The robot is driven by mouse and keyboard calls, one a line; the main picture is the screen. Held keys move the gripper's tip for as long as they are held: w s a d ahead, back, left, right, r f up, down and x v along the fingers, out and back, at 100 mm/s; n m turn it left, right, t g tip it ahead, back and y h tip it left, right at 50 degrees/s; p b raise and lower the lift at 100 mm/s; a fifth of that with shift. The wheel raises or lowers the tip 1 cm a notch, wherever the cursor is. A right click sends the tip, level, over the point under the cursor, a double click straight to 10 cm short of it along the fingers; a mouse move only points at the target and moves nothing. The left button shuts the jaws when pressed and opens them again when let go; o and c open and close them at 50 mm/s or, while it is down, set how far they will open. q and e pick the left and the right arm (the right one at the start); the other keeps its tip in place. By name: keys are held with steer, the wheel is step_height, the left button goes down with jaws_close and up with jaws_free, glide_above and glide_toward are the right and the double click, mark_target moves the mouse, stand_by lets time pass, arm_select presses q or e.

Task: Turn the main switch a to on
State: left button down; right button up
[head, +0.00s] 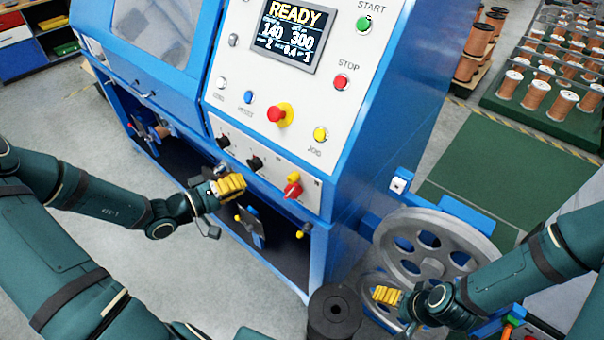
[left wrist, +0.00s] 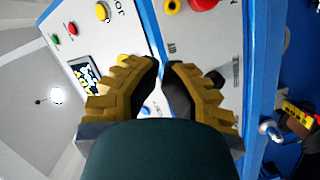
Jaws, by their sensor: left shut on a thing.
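The red switch handle on a yellow plate (head: 292,188), which I take as main switch a, is at the right of the machine's lower control strip. Its setting is too small to read. It seems to show at the top edge of the left wrist view (left wrist: 204,4). My left gripper (head: 242,184) is left of the switch and apart from it, in front of the lower strip. Its yellow fingers (left wrist: 163,72) are close together on a small dark thing, mostly hidden between them. My right gripper (head: 376,294) is beside the grey pulley wheel; its jaw gap is unclear.
Two black knobs (head: 255,163) sit left of the switch. The emergency stop (head: 279,115) and yellow button (head: 320,134) are above. An open bay (head: 275,238) lies below the strip. A spoked pulley wheel (head: 432,250) and dark cylinder (head: 335,312) stand at right.

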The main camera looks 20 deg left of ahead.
mark_target(289, 178)
arm_select(q)
steer(key=x, duration=0.9)
steer(key=shift+w+d, duration=0.15)
steer(key=shift+w, duration=0.15)
steer(key=shift+s+d+f, duration=0.1)
steer(key=shift+d+f, duration=0.2)
steer(key=shift+d, duration=0.2)
steer(key=shift+s+d+f, duration=0.1)
steer(key=shift+d+f, duration=0.2)
steer(key=shift+d, duration=0.2)
steer(key=shift+s+d+f, duration=0.15)
steer(key=shift+d, duration=0.2)
steer(key=shift+s+d+f, duration=0.15)
steer(key=shift+d+f, duration=0.05)
steer(key=shift+d, duration=0.15)
steer(key=shift+a, duration=0.1)
